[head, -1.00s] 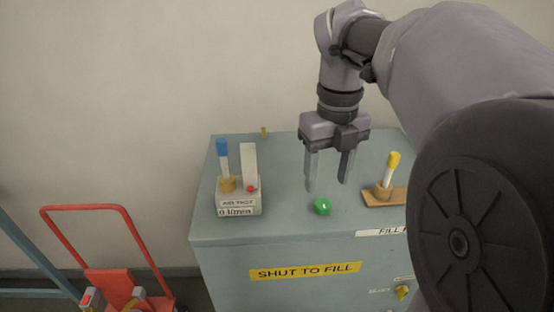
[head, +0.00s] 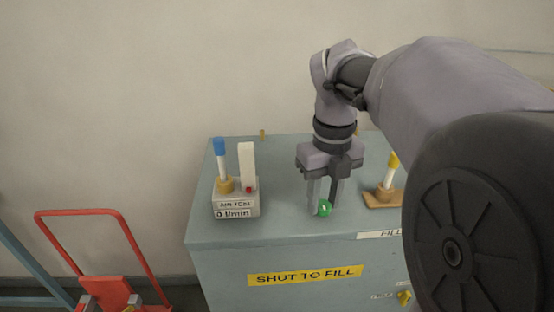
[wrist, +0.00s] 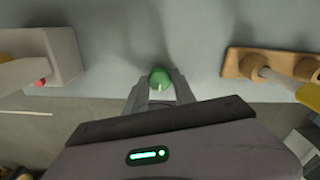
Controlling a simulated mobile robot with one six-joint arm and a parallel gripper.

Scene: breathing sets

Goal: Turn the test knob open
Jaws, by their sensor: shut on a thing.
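The round green knob (head: 325,208) sits on the top of the grey-blue cabinet, near its front edge. A small pale mark shows on it. My gripper (head: 322,207) points straight down over the cabinet, with its fingers around the knob. In the wrist view the green knob (wrist: 160,77) lies between the tips of my gripper (wrist: 160,84), which is shut on it. The fingers hide part of the knob's sides. The air test block (head: 236,200) stands to the left, with a display reading that looks like 0 l/min, a blue-capped tube and a small red dot.
A wooden holder (head: 384,200) with a yellow-capped tube (head: 393,163) stands right of my gripper. The cabinet (head: 225,262) bears a yellow SHUT TO FILL label (head: 305,275). A red trolley (head: 105,285) stands at the lower left. The cabinet top behind the knob is mostly clear.

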